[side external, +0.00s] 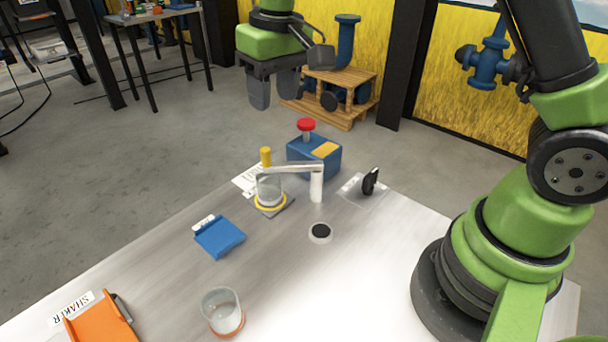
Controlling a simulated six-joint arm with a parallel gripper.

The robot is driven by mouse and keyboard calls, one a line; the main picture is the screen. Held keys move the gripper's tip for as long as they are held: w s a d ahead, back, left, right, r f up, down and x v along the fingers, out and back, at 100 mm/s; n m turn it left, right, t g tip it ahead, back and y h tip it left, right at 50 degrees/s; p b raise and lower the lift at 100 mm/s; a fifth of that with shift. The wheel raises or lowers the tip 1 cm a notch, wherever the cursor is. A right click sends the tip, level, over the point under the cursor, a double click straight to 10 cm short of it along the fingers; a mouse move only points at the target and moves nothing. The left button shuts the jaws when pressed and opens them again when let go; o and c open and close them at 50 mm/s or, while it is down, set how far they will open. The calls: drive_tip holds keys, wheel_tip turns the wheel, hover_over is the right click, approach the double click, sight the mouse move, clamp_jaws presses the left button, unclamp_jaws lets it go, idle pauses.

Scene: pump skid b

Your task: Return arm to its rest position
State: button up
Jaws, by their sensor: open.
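My gripper (275,88) hangs above and behind the far edge of the metal table (370,280), at the top middle of the side external view. Its two dark fingers point down with a gap between them, and nothing shows between them. It is well above the blue box (325,160) with the red knob (306,125) and touches nothing. My green and black arm rises from its base on the right of the table and leaves the top of the picture.
A glass beaker (268,188) stands in a yellow ring beneath a pale arm on a white post (316,184). Another beaker (222,312), a blue tray (219,237), an orange device (100,320), a black-topped disc (320,232) and a small black part (370,181) are on the table.

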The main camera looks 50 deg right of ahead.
drive_tip(key=s+d+r+m+t+y, duration=0.1)
drive_tip(key=s+r+m+t, duration=0.15)
drive_tip(key=s+r, duration=0.7)
drive_tip(key=s+t, duration=0.3)
drive_tip(key=s, duration=0.8)
drive_tip(key=shift+s+d+m+t+y, duration=0.3)
drive_tip(key=shift+s+d+m+t, duration=0.05)
drive_tip(key=shift+m, duration=0.1)
